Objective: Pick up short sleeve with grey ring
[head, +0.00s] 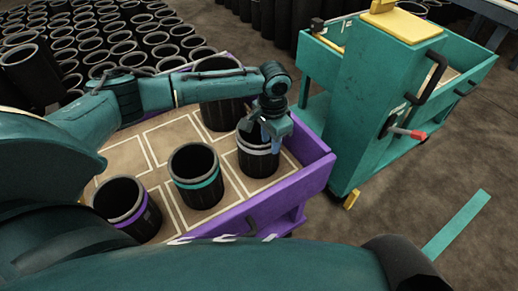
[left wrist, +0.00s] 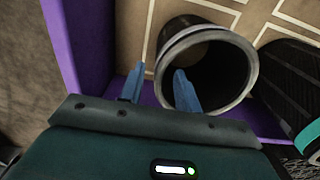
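The short black sleeve with a grey ring (head: 258,165) stands upright in the front right cell of the purple cart. My left gripper (head: 268,142) is directly above it, at its rim. In the left wrist view the sleeve's open mouth (left wrist: 238,90) lies under my left gripper (left wrist: 159,72). The blue fingers are apart: one shows over the opening, the other outside the rim on the left. Nothing is clamped between them, and I cannot tell how deep they reach. My right gripper is not in view.
A teal-ringed sleeve (head: 196,177) and a purple-ringed sleeve (head: 128,208) stand to the left in the same cart. A larger black sleeve (head: 221,110) stands behind. The purple cart wall (head: 285,195) is close on the right. A teal cart (head: 375,110) stands beyond.

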